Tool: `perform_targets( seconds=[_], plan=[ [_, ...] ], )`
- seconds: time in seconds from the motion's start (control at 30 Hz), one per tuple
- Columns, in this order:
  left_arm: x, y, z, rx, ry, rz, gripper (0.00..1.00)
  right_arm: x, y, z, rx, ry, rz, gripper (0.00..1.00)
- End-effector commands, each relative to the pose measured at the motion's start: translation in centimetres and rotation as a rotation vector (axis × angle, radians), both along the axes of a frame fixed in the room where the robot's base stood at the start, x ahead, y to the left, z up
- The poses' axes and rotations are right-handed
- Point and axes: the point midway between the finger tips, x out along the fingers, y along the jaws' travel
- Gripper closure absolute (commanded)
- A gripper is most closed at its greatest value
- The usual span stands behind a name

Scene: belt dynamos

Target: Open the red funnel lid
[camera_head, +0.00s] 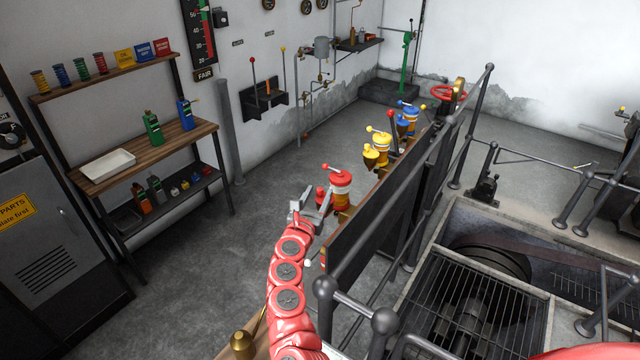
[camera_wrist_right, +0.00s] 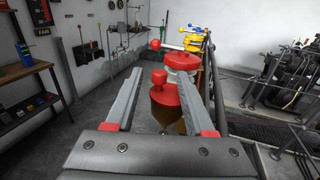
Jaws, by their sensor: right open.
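The red funnel (camera_wrist_right: 165,112) shows between my right fingers in the wrist view. Its red lid with a round knob (camera_wrist_right: 158,77) sits on top and looks closed. In the head view the small red lid (camera_head: 320,194) is partly hidden by my gripper. Beside it stands the red-capped unit (camera_head: 341,180) with a lever, which shows behind the funnel in the wrist view (camera_wrist_right: 182,61). My right gripper (camera_head: 310,203) is open and empty, its fingers pointing toward the funnel, one on each side of the lid in the wrist view (camera_wrist_right: 160,73). My left gripper is not in view.
Yellow (camera_head: 377,145) and blue (camera_head: 407,118) units stand further along the dark panel (camera_head: 370,210). A metal railing (camera_head: 395,222) runs beside it, with a grated pit at the right. A wooden shelf unit (camera_head: 150,150) stands left; floor between is clear.

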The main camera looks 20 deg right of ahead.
Motion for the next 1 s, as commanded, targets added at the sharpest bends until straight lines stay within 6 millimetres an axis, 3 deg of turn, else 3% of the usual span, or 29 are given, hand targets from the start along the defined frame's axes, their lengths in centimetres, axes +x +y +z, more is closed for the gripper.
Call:
perform_targets(
  seconds=[0.2, 0.57, 0.87, 1.0],
  plan=[
    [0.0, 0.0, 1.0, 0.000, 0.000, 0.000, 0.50, 1.7, -0.9, 0.2, -0.002, -0.001, 0.003, 0.46],
    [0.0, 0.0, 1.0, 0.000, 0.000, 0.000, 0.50, 1.9, -1.2, -0.1, 0.001, 0.000, 0.001, 0.46],
    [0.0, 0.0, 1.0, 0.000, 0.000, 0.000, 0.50, 1.9, -1.2, 0.0, 0.001, -0.001, 0.001, 0.98],
    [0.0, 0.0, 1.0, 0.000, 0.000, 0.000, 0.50, 1.9, -1.2, 0.0, 0.001, -0.001, 0.001, 1.00]
  ],
)
